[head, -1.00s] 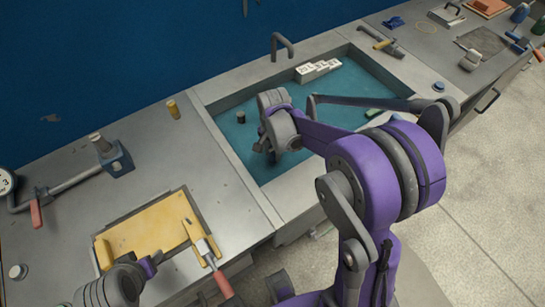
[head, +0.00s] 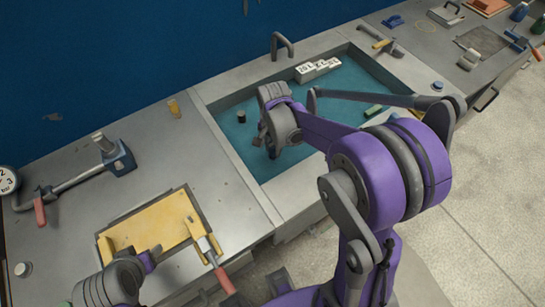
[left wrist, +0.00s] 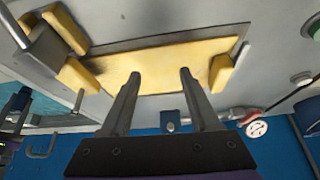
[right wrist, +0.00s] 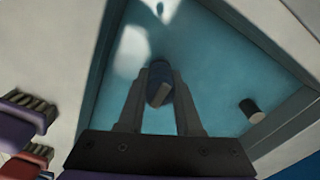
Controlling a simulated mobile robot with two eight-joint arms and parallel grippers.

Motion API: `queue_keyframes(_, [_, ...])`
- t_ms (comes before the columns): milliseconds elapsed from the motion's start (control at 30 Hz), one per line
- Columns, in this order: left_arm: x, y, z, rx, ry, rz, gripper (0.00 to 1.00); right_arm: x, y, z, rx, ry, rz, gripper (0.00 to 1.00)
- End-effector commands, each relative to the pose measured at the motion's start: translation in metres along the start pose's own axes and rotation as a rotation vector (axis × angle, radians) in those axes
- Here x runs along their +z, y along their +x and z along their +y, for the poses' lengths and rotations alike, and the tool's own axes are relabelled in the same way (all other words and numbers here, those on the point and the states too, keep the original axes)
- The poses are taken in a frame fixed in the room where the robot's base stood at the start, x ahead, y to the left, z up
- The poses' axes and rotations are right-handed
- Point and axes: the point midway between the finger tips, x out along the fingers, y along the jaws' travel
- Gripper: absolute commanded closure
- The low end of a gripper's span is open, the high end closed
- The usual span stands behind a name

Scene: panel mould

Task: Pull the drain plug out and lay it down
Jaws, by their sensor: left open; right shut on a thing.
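My right gripper (right wrist: 160,92) is shut on a dark rounded piece with a pale lower face (right wrist: 159,84), which looks like the drain plug. It is low in the teal-floored sink (head: 308,106), near its left front part; whether the plug touches the floor cannot be told. In the head view my right wrist hides the plug and fingertips. My left gripper (left wrist: 160,74) is open and empty above the yellow panel in its frame (left wrist: 155,62). In the head view its fingers show only partly.
A dark short cylinder (head: 241,116) stands in the sink, left of my right gripper. A blue clamp device (head: 120,160) is on the left bench. Bare bench lies left of the sink.

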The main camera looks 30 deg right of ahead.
Motion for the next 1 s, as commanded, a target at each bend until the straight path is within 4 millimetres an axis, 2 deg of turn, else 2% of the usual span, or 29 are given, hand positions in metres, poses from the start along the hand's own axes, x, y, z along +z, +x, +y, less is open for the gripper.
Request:
queue_keyframes(533, [-0.02,-0.019,0.0,0.0,0.0,0.017,0.38,-0.001,-0.039,-0.001,-0.002,0.0,0.001,1.0])
queue_keyframes(1000, [-0.021,-0.021,0.0,0.0,0.0,0.019,0.38,0.0,-0.045,0.0,0.0,0.0,0.0,1.0])
